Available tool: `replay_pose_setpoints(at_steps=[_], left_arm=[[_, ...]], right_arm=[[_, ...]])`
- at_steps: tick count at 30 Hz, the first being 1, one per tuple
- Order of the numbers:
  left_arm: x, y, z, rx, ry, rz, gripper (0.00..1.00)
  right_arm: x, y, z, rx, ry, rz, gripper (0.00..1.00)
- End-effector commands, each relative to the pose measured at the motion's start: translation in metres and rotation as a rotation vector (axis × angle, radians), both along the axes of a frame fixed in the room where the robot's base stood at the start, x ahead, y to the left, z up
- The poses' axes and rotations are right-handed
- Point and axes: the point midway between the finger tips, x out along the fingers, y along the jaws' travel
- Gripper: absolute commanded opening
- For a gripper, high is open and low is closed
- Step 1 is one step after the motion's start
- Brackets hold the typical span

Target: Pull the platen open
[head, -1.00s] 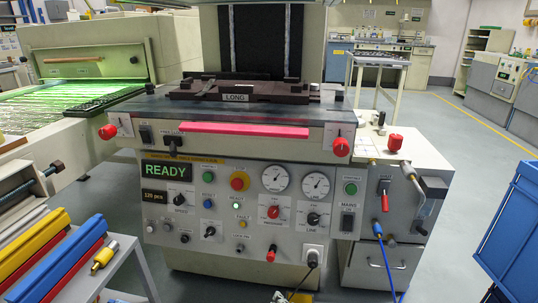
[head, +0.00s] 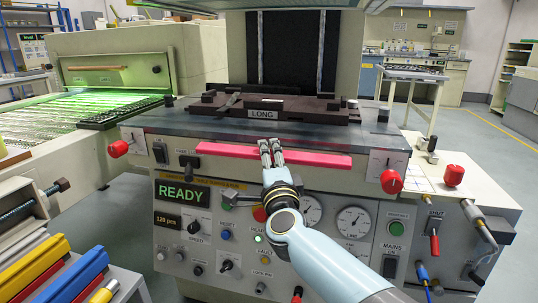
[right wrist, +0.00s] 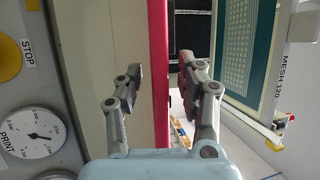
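The machine's dark platen (head: 190,120) lies flat under a tall black panel, with a dark fixture labelled LONG on top. A pink-red bar (head: 322,160) runs along the platen's front edge, and it also shows upright in the right wrist view (right wrist: 158,45). My right gripper (head: 271,146) is at the middle of this bar, its fingertips in front of it in the head view. In the right wrist view its two fingers (right wrist: 166,80) stand apart, one on each side of the bar, with gaps visible. My left gripper is not in view.
Red knobs flank the bar at left (head: 118,149) and right (head: 391,181). A control panel with a READY display (head: 182,193) and gauges lies below. A green-lit conveyor (head: 60,115) stands at left. A teal screen marked MESH 120 (right wrist: 252,45) shows in the right wrist view.

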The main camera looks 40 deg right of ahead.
Motion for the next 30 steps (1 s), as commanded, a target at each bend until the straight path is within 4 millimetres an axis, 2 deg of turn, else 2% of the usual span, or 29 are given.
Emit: replay_pose_setpoints(at_steps=[4, 12, 21, 30], left_arm=[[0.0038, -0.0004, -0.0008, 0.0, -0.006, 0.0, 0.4], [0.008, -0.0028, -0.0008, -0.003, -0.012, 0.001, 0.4], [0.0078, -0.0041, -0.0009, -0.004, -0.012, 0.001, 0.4], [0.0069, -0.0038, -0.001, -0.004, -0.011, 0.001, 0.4]], right_arm=[[0.0087, -0.0047, 0.0015, 0.0, 0.001, 0.0, 0.38], [0.0096, -0.0052, 0.0019, 0.0, 0.001, 0.0, 0.38], [0.0095, -0.005, 0.0016, 0.0, 0.001, 0.0, 0.0], [0.0093, -0.0049, 0.0009, -0.001, 0.003, -0.001, 0.0]])
